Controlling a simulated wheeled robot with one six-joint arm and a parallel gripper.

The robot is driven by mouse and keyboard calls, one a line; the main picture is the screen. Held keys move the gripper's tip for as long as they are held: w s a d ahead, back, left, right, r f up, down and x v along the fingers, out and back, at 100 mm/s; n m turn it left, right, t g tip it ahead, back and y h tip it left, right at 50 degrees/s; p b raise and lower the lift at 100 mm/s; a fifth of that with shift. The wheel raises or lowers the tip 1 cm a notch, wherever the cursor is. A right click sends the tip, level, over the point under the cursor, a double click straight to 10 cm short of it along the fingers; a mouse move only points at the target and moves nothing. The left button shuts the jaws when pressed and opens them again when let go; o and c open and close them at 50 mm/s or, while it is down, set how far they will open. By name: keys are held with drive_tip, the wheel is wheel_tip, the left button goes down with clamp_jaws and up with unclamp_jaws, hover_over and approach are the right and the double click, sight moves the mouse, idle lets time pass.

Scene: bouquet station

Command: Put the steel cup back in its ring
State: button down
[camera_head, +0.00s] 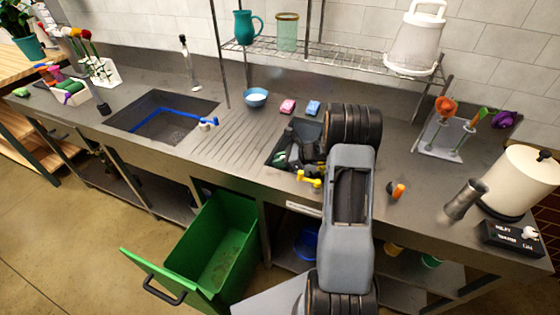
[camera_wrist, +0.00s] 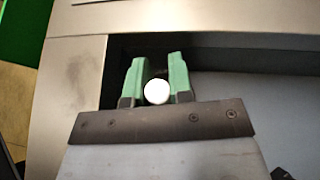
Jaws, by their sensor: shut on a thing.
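A grey steel cylinder that looks like the steel cup (camera_head: 465,199) is at the right end of the counter, in front of a large cream canister. It appears tilted in the head view; I cannot make out a ring around it. My gripper (camera_head: 284,158) is far to its left, low over a dark recess in the counter. In the wrist view its green fingers (camera_wrist: 157,84) are shut on a small round white thing (camera_wrist: 157,92). What that thing is part of is hidden. The steel cup is not in the wrist view.
The cream canister (camera_head: 519,183) and a black labelled box (camera_head: 513,238) stand close to the cup. A tool holder (camera_head: 443,137) is behind it. A wire shelf (camera_head: 330,66) overhangs the counter. A green bin (camera_head: 215,245) stands open in front.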

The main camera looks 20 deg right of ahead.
drive_tip(key=shift+f+b, duration=0.35)
drive_tip(key=shift+f, duration=0.25)
idle(0.3)
drive_tip(key=c, duration=0.9)
unclamp_jaws()
drive_tip(key=shift+c, duration=0.2)
drive_tip(key=b+v, duration=0.1)
drive_tip(key=v, duration=1.2)
drive_tip(key=shift+s+d+r, duration=0.2)
drive_tip(key=shift+d, duration=0.15)
